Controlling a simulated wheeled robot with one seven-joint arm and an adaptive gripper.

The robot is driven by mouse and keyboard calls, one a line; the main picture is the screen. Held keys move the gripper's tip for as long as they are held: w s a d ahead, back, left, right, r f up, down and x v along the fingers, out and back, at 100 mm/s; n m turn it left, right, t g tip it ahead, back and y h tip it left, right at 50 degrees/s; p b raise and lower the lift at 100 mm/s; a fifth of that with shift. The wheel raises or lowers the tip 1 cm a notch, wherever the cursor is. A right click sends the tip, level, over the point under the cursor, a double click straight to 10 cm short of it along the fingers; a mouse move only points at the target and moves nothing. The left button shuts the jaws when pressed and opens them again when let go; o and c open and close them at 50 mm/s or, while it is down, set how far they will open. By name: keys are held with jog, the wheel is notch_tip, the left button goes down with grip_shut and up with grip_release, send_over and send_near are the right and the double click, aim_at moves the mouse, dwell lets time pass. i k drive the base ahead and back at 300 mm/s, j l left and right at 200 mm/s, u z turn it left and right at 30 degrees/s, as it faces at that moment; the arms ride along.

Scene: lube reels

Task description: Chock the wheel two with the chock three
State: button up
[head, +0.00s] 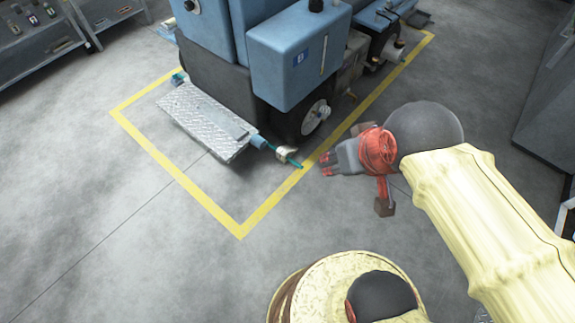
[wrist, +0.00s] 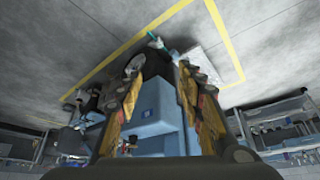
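A blue machine (head: 296,66) stands on a dark base inside a yellow floor outline. A dark wheel with a pale hub (head: 315,117) shows at its near right corner; it also shows in the wrist view (wrist: 134,66). I cannot read which wheel is number two. No chock is clearly recognisable, and I cannot pick out chock three. My gripper (head: 327,163) hangs just right of the yellow line, apart from the wheel. In the wrist view its two fingers (wrist: 162,66) are spread with nothing between them, so it is open and empty.
A metal tread-plate step (head: 207,121) juts from the machine's left side. A teal rod with a pale collar (head: 284,153) sticks out near the yellow line (head: 240,233). Shelving (head: 38,40) stands at upper left, a grey cabinet (head: 548,110) at right. The near floor at left is clear.

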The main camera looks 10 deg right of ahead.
aim_at(285, 153)
jog(key=i+j+z, duration=0.2)
jog(key=z, duration=0.15)
jog(key=i+j+z, duration=0.7)
jog(key=k+j, duration=0.05)
